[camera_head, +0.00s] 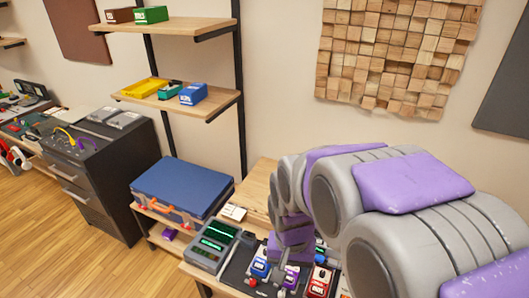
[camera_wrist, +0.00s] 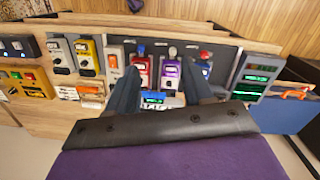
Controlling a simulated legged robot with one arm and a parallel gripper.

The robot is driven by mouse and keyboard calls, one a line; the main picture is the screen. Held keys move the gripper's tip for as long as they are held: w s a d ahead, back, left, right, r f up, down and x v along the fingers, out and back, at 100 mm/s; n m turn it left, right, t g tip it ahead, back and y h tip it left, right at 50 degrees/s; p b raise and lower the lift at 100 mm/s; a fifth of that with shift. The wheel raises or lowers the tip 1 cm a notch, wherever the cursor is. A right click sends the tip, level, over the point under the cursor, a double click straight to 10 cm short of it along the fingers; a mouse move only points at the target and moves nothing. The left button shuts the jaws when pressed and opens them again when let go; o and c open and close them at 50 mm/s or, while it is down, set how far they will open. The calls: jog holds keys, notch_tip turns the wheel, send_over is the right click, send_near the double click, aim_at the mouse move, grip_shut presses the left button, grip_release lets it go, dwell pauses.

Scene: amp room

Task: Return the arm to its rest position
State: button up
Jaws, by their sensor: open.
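My grey and purple arm (camera_head: 405,185) reaches from the right side of the head view, over the wooden table, and bends down toward the effect pedals. My gripper (camera_wrist: 160,85) is open in the wrist view, its two dark fingers apart. No object is held between them. Beyond and between the fingers are a red pedal (camera_wrist: 141,70) and a purple pedal (camera_wrist: 170,72). A blue pedal (camera_wrist: 201,66) is by the right finger. In the head view, the arm's end hangs close above the pedals, and its fingertips are hard to make out.
Blue, purple and red pedals stand on a dark board (camera_head: 238,272) on the table. A grey device with green displays (camera_head: 214,245) is left of them. A blue case (camera_head: 182,187) rests on a lower shelf. Wall shelves (camera_head: 180,97) and a black drawer cabinet (camera_head: 100,180) stand left. Floor is clear at lower left.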

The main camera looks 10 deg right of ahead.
jog(key=s+d+r+n, duration=0.1)
jog(key=s+d+r, duration=0.1)
jog(key=s, duration=0.6)
jog(key=s+d+r+n+g, duration=0.1)
jog(key=s+d+n, duration=0.1)
jog(key=s, duration=0.7)
jog(key=shift+s+d+r, duration=0.2)
jog(key=shift+d+r, duration=0.05)
jog(key=shift+r, duration=0.15)
